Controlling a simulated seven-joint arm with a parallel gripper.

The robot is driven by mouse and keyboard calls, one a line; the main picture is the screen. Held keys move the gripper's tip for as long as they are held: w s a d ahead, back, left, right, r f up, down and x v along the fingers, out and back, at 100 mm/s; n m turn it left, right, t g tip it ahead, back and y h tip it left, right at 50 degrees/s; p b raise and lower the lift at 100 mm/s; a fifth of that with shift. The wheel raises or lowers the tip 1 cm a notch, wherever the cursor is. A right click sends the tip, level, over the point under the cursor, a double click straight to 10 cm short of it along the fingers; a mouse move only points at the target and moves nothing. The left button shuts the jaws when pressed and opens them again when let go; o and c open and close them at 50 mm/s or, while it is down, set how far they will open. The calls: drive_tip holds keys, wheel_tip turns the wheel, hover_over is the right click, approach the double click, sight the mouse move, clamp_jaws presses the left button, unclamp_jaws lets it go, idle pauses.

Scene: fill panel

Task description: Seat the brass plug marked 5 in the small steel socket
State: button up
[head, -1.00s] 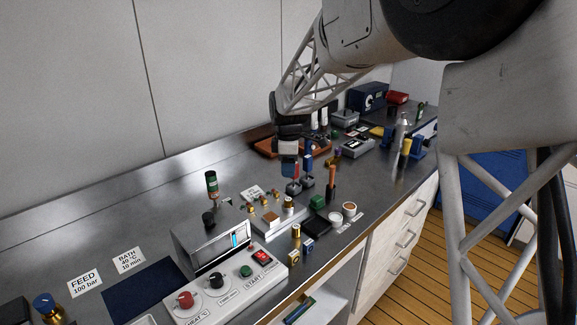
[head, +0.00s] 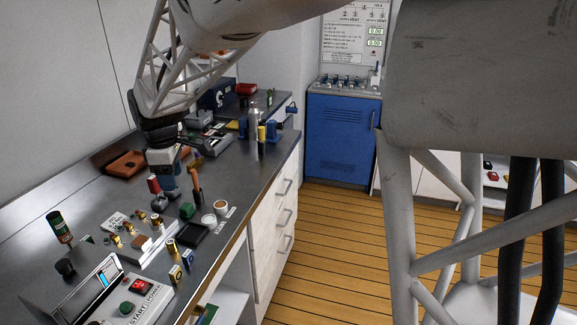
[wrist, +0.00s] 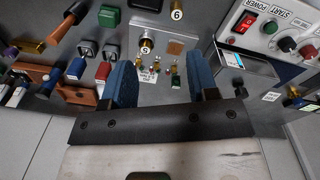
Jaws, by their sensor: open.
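My gripper (wrist: 165,85) is open and empty. Its two blue fingers stand apart in the wrist view, and my gripper (head: 168,180) hangs above the bench in the head view. Beyond the fingers lies a light metal panel (wrist: 160,38). A round brass plug (wrist: 146,46) stands on it, its number looking like 5 but small. Another plug marked 6 (wrist: 177,14) stands off the panel. Two small grey steel blocks (wrist: 88,48) (wrist: 111,50) lie left of the panel; I cannot tell whether either is the small steel socket.
Several small brass fittings (wrist: 150,68) and a copper-coloured square (wrist: 175,47) sit on the panel. A control box with a red switch (wrist: 246,23) is to the right. Red (wrist: 103,72) and blue (wrist: 76,68) handles stand near the left finger. A green block (head: 187,210) lies nearby.

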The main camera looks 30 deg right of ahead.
drive_tip(key=s+d+m, duration=0.4)
drive_tip(key=s, duration=0.7)
drive_tip(key=s+d+m+t, duration=0.1)
drive_tip(key=s+d+m, duration=0.3)
drive_tip(key=s, duration=0.8)
drive_tip(key=s+d+m+t, duration=0.1)
drive_tip(key=s+d+m, duration=0.4)
drive_tip(key=s, duration=0.6)
drive_tip(key=shift+s+f+m, duration=0.15)
drive_tip(key=shift+s+m, duration=0.05)
drive_tip(key=shift+m, duration=0.2)
